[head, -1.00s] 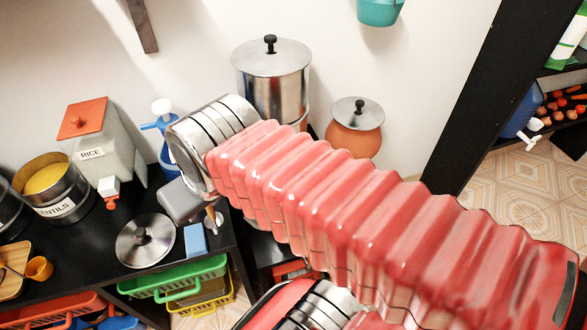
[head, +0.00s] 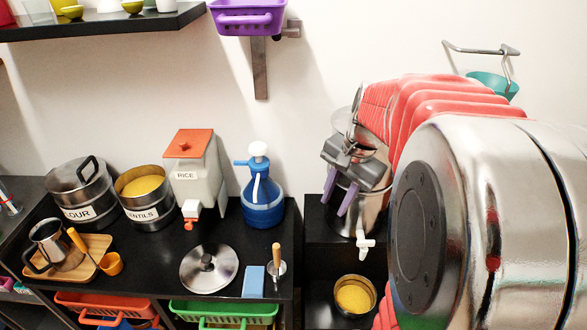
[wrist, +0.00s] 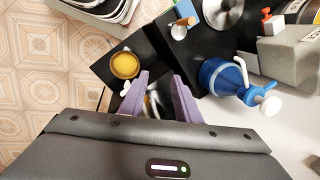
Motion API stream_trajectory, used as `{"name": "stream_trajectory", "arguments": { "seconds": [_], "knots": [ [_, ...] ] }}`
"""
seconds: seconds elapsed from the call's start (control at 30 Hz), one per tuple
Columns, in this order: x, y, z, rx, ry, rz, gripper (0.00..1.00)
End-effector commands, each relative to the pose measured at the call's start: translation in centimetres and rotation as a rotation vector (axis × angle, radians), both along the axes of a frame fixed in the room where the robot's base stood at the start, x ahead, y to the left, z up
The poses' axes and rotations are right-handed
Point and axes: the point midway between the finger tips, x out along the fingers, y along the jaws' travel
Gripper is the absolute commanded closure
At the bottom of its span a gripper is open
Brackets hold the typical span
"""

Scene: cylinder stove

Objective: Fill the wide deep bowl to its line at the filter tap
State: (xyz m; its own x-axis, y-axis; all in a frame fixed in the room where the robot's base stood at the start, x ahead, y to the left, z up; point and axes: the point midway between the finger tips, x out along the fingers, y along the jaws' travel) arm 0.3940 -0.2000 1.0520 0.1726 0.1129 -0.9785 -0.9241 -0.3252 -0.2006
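The steel filter (head: 372,212) stands on a black stand at the right in the head view, partly hidden by my gripper and arm. Its white tap (head: 365,243) shows low on its front. A round metal vessel with yellow contents (head: 355,295) sits on a lower level below the tap; it also shows in the wrist view (wrist: 124,66). I cannot tell whether this is the wide deep bowl, and I see no other clear bowl at the filter. My gripper (head: 335,206) is in front of the filter, purple fingers apart and empty, also in the wrist view (wrist: 160,76).
The black counter holds a rice dispenser (head: 197,175), a blue pump jug (head: 262,200), a steel lid (head: 208,268), a blue sponge (head: 253,281), lentils (head: 140,188) and a flour pot (head: 80,190). A purple basket (head: 247,18) hangs above. My arm covers the right side.

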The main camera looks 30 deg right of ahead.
Motion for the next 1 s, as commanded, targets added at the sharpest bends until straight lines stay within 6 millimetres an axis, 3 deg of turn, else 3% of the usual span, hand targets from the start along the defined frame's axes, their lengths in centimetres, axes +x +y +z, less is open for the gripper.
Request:
{"name": "stream_trajectory", "arguments": {
  "seconds": [0.27, 0.6, 0.77, 1.0],
  "knots": [
    [0.0, -8.1, -3.5, 0.151, 0.082, -0.34, 0.7],
    [-2.1, -17.0, -8.3, 0.326, 0.16, -0.713, 0.7],
    [-2.8, -18.7, -9.4, 0.365, 0.175, -0.789, 0.7],
    [-2.9, -18.9, -9.5, 0.369, 0.176, -0.799, 0.7]
  ]
}}
